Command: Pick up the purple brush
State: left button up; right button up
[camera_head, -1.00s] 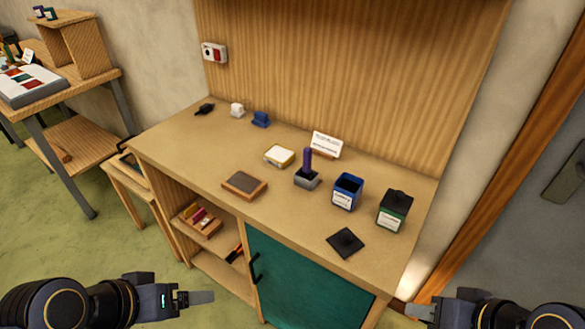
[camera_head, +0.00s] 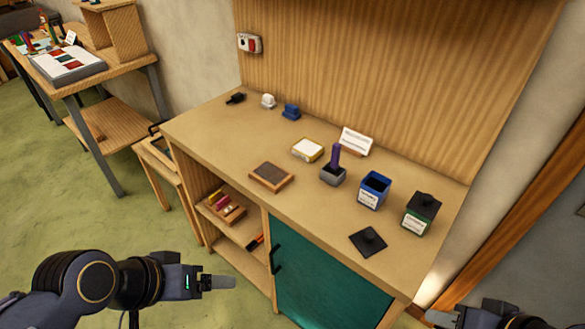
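The purple brush (camera_head: 336,155) stands upright in a small grey square holder (camera_head: 333,176) on the wooden counter, its lower end hidden inside the holder. My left gripper (camera_head: 218,283) is at the lower left, in front of the counter and well away from the brush. Its fingers show edge-on, so I cannot tell whether they are apart. My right gripper (camera_head: 442,318) is at the bottom edge right of the green door, also away from the brush and partly cut off. No object shows in either gripper.
A black lid (camera_head: 368,242) lies in front. A white card (camera_head: 356,142) stands behind. The counter's left part (camera_head: 215,125) is mostly clear.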

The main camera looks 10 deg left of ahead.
aim_at(334, 169)
jog(key=i+j, duration=0.3)
jog(key=i, duration=0.15)
jog(key=z, duration=1.6)
jog(key=j, duration=0.1)
